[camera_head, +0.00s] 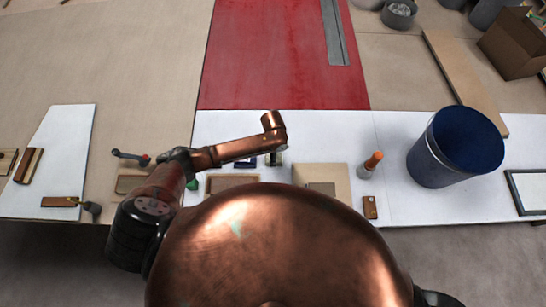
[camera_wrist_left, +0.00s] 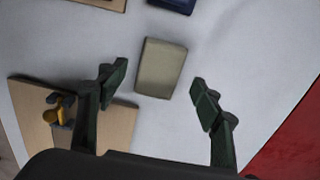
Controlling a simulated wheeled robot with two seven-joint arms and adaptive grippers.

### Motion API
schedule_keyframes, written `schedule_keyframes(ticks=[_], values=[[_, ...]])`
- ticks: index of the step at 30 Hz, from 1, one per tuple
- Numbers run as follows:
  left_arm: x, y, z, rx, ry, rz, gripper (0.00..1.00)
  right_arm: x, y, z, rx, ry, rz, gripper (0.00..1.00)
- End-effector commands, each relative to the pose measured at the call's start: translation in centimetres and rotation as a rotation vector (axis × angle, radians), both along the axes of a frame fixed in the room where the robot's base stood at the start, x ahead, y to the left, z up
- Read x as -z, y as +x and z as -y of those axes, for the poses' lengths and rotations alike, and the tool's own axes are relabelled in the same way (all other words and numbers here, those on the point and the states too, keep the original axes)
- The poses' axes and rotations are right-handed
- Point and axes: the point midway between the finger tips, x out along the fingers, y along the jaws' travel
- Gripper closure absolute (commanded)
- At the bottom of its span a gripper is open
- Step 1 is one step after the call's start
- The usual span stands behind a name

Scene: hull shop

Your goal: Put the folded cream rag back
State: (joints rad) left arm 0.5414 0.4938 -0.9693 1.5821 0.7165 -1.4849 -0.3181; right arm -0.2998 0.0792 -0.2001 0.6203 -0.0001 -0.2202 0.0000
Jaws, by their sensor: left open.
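The folded cream rag (camera_wrist_left: 161,68) lies flat on the white surface (camera_wrist_left: 235,45) in the left wrist view. It is a small, dull cream rectangle, slightly tilted in the picture. My left gripper (camera_wrist_left: 159,92) is open and empty, with its dark green fingers apart on either side of the rag's lower end in the picture. No contact with the rag shows. In the head view my copper left arm (camera_head: 235,150) reaches in from the left over the white strip, and it hides most of the gripper and rag area. My right gripper is not in view.
A tan board (camera_wrist_left: 118,125) lies near the rag, with a yellow-and-dark item (camera_wrist_left: 60,108) on it. A dark blue item (camera_head: 247,162) is close by. A blue bucket (camera_head: 425,165) and an orange-topped bottle (camera_head: 371,163) stand right. The red panel (camera_head: 280,70) lies behind.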

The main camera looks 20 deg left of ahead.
Motion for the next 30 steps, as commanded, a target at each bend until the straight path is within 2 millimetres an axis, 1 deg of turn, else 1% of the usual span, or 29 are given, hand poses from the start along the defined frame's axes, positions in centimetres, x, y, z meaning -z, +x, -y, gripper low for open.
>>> schedule_keyframes(ticks=[1, 6, 9, 12, 17, 30], values=[[-1.3, 0.1, 0.0, 0.002, -0.001, 0.004, 0.40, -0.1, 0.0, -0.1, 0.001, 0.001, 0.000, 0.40], [-4.7, 0.0, 0.0, 0.002, 0.000, 0.002, 0.40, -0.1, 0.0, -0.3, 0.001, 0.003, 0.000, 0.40], [-6.1, 0.0, 0.0, 0.000, 0.000, 0.002, 0.40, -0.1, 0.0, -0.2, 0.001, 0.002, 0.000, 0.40], [-7.1, 0.0, 0.0, 0.000, 0.000, 0.001, 0.40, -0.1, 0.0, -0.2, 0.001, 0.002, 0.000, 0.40], [-7.7, 0.0, 0.0, 0.000, 0.001, 0.001, 0.40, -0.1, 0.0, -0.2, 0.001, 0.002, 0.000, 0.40], [-7.7, 0.0, 0.0, 0.000, 0.001, 0.000, 0.40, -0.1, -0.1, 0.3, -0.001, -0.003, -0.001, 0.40]])
